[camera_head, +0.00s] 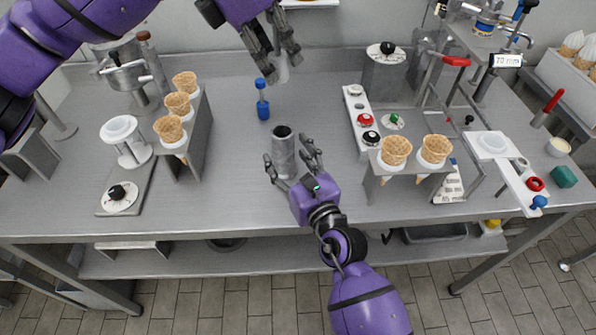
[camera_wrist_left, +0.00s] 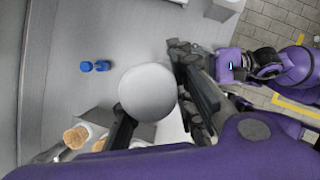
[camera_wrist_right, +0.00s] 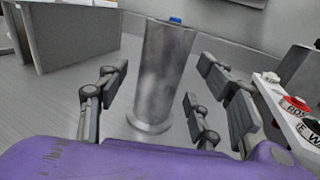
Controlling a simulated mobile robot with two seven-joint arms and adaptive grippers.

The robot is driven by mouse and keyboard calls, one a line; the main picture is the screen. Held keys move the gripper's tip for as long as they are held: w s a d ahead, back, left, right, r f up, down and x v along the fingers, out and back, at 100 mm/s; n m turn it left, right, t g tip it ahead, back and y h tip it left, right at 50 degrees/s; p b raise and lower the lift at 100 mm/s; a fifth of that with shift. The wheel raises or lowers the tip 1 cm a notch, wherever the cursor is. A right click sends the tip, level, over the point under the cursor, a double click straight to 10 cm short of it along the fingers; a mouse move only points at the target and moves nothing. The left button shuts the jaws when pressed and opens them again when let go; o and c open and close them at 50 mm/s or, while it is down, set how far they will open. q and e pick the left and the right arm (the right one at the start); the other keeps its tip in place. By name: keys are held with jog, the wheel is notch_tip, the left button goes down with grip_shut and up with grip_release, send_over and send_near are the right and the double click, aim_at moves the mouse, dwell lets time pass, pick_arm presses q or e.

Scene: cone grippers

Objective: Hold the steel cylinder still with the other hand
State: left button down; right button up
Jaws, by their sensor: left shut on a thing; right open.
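The steel cylinder (camera_head: 284,152) stands upright on the metal table, with a dark opening at its top. In the right wrist view the cylinder (camera_wrist_right: 163,70) rises from a wider round foot, between my right fingers. My right gripper (camera_head: 291,158) is open, its fingers on either side of the cylinder with gaps showing. My left gripper (camera_head: 273,62) is raised behind the cylinder, shut on a pale round object (camera_wrist_left: 147,92). Only a light tip of that object shows in the head view, so its full shape is hidden.
A small blue tool (camera_head: 263,108) stands behind the cylinder. A cone rack (camera_head: 195,140) is to the left, and another cone rack (camera_head: 372,170) with a button panel (camera_head: 358,108) is to the right. The table between the racks is mostly clear.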

aim_at(288, 156)
jog(key=shift+x, duration=1.5)
grip_shut()
jog(key=shift+c, duration=1.4)
grip_release()
grip_shut()
jog(key=shift+n+y, duration=0.3)
jog(key=shift+n+g+y, duration=0.5)
jog(key=shift+y, duration=0.3)
